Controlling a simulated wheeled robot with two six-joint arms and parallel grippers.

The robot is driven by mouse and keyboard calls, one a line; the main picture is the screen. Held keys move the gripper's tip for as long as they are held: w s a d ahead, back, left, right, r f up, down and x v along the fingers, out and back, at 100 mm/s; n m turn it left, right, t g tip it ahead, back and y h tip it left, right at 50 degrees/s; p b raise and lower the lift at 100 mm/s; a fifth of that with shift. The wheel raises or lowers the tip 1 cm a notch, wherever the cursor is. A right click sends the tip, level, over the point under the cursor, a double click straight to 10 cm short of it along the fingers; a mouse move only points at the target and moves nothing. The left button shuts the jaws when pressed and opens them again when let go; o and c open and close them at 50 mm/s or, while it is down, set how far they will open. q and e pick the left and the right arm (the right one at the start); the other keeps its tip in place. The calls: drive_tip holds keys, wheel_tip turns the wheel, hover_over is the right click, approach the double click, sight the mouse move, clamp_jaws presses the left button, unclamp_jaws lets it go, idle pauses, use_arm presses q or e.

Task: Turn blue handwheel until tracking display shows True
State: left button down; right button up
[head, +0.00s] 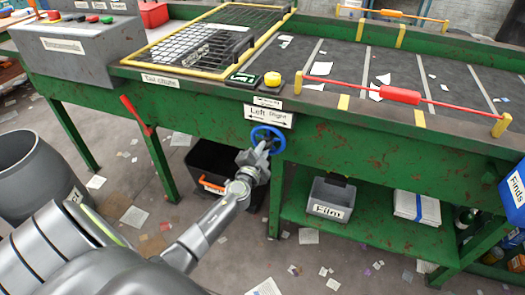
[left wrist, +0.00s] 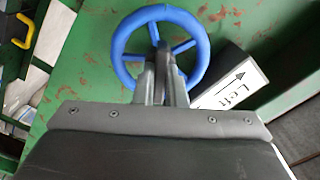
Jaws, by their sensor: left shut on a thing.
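The blue handwheel (head: 267,138) is mounted on the green side of the belt frame, under a white "Left-Right" sign (head: 268,115) with a two-way arrow. My right gripper is not in view.
A yellow button (head: 272,79) and a red pull cord (head: 400,95) run along the belt edge. A red lever (head: 137,115) hangs at left. A dark bin (head: 215,165) stands behind my gripper, and a grey "Film" box (head: 331,198) sits on the lower shelf.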

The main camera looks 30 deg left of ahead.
use_arm(q)
drive_tip(key=shift+m, duration=2.4)
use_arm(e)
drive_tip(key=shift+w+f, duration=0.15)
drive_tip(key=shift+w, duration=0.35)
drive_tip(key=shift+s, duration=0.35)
use_arm(q)
drive_tip(key=c, duration=1.5)
unclamp_jaws()
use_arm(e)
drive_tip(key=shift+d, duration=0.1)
use_arm(q)
drive_tip(key=shift+s, duration=0.1)
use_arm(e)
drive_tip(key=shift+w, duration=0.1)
use_arm(q)
drive_tip(key=b+v, duration=0.1)
drive_tip(key=v, duration=1.6)
drive_tip(key=shift+s+b, duration=0.15)
drive_tip(key=shift+b, duration=0.2)
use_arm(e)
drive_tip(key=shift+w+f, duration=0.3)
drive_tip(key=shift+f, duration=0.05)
